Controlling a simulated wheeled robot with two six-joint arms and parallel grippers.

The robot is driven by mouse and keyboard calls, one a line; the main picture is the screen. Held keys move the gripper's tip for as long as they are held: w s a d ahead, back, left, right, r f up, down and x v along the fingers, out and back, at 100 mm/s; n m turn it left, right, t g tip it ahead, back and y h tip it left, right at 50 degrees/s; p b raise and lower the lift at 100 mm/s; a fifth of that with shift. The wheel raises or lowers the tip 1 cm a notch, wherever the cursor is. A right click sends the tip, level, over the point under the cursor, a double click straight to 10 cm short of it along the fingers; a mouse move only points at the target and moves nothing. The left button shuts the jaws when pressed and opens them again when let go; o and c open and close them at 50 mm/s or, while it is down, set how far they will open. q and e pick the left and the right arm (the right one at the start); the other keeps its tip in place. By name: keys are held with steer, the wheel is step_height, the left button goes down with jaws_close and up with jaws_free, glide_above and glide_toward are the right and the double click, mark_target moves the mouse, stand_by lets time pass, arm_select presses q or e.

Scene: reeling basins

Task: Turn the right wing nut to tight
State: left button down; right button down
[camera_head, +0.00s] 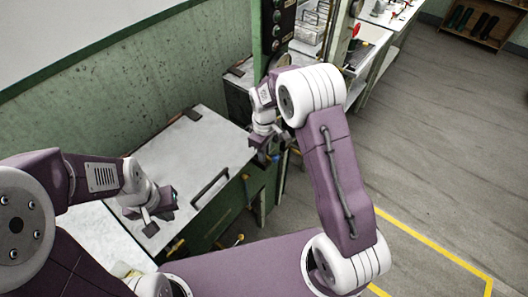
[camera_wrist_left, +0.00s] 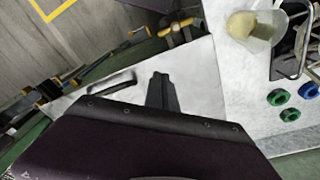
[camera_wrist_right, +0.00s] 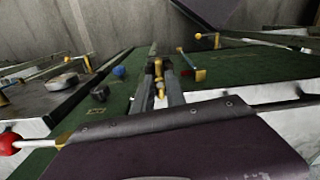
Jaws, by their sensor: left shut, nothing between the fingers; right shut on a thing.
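My right gripper (camera_head: 263,141) is at the front edge of the green-sided bench in the head view. In the right wrist view its fingers (camera_wrist_right: 158,88) are shut on a small brass piece (camera_wrist_right: 160,78), which looks like the wing nut. The fingers hide part of it, so its angle cannot be told. My left gripper (camera_head: 150,218) is shut and empty above the pale worktop (camera_head: 185,158). In the left wrist view its closed dark fingers (camera_wrist_left: 161,92) hang over the white top.
A dark handle (camera_head: 210,188) lies along the worktop's front edge. A brass fitting (camera_wrist_right: 194,66) stands right of my right fingers, and a red ball-ended lever (camera_wrist_right: 8,143) sticks out at left. A cup (camera_wrist_left: 256,26) and green and blue rings (camera_wrist_left: 279,97) lie on the white surface.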

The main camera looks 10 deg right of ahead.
steer(key=m, duration=0.2)
steer(key=m+p, duration=0.1)
steer(key=shift+w+r+m, duration=0.1)
steer(key=shift+r+m, duration=0.1)
steer(key=shift+m, duration=0.2)
steer(key=m+p, duration=0.1)
steer(key=m, duration=0.3)
steer(key=shift+m, duration=0.3)
steer(key=m, duration=0.4)
steer(key=shift+p, duration=0.3)
steer(key=shift+w+m, duration=0.1)
steer(key=shift+m, duration=2.3)
steer(key=c, duration=1.4)
jaws_free()
steer(key=shift+c, duration=0.2)
steer(key=shift+o, duration=0.4)
